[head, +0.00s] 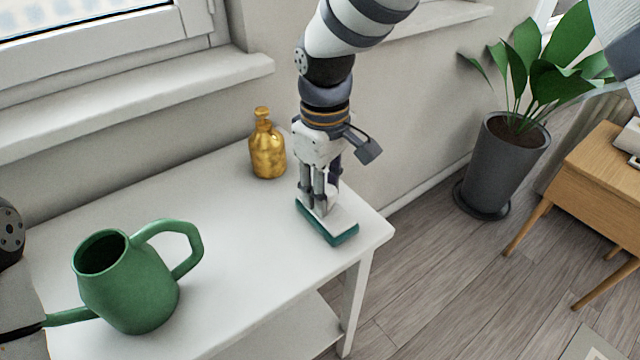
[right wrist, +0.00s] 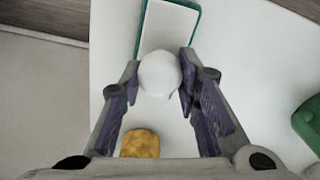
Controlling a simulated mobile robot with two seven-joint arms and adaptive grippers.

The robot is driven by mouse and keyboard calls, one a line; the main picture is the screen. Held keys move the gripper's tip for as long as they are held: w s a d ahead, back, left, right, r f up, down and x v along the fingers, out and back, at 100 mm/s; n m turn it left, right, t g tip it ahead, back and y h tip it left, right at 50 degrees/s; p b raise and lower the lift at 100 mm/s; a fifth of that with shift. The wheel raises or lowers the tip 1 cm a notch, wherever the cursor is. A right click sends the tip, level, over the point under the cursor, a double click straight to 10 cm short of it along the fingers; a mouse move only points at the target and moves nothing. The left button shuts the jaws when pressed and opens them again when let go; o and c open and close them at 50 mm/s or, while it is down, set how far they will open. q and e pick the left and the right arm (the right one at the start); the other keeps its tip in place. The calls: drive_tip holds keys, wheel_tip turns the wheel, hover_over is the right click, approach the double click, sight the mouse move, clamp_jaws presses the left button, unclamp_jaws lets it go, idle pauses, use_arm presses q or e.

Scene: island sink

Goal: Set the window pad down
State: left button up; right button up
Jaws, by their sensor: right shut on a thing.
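The window pad (head: 328,222) has a teal base, a white top and a round white knob. It is at the right end of the white table, near the corner. My right gripper (head: 318,205) points down from above and is shut on the knob. In the right wrist view the knob (right wrist: 160,75) sits between the fingertips, with the pad's teal rim (right wrist: 197,25) beyond. The pad looks level and very low over the tabletop; I cannot tell whether it touches. My left gripper is not in view.
A gold bottle (head: 267,150) stands behind and left of the pad. A green watering can (head: 130,285) stands at the front left of the white table (head: 235,225). The tabletop between is clear. A potted plant (head: 500,165) and a wooden table (head: 600,165) stand to the right.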

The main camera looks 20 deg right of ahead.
drive_tip(key=shift+f, duration=0.25)
drive_tip(key=shift+c, duration=0.4)
drive_tip(key=o, duration=1.1)
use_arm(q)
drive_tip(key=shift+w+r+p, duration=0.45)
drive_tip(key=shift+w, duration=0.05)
use_arm(e)
wheel_tip(320, 180, up, 12)
drive_tip(key=shift+a, duration=0.1)
